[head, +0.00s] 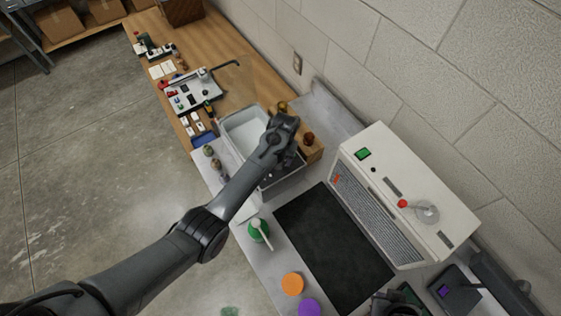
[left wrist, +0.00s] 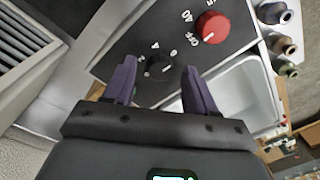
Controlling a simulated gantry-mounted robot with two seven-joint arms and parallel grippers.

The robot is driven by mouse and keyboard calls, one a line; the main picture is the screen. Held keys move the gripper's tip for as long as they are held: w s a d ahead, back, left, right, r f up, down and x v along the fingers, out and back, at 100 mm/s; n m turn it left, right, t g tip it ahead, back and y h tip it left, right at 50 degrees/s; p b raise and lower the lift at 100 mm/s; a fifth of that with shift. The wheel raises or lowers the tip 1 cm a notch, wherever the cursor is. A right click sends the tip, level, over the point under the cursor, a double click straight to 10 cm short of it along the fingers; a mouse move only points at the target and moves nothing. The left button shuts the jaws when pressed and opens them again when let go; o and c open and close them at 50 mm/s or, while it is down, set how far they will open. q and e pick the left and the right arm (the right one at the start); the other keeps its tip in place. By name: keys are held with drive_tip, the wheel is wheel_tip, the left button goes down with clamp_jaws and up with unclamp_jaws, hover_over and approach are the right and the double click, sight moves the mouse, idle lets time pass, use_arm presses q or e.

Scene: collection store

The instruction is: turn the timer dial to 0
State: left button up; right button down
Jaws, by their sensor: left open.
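A black dial (left wrist: 158,64) with a light pointer mark sits on a dark panel (left wrist: 122,50) in the left wrist view, with small white marks around it. A red knob (left wrist: 211,27) stands on the same panel, with "40" and "OFF" printed beside it. I cannot tell from the labels which one is the timer dial. My left gripper (left wrist: 160,88) is open, its two dark fingers apart on either side of the black dial in the picture; contact is not clear. In the head view my left gripper (head: 284,133) is over the basin's right end and hides the panel.
A white basin (head: 228,122) lies beside the panel. Small pots (head: 209,151) stand at its front. A beige cabinet (head: 375,160) with a grille and a black mat (head: 330,245) are at right. A dark shape (head: 396,303) at the bottom edge may be my right gripper.

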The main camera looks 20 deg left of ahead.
use_arm(q)
drive_tip(key=shift+f, duration=0.45)
clamp_jaws()
drive_tip(key=shift+r, duration=0.1)
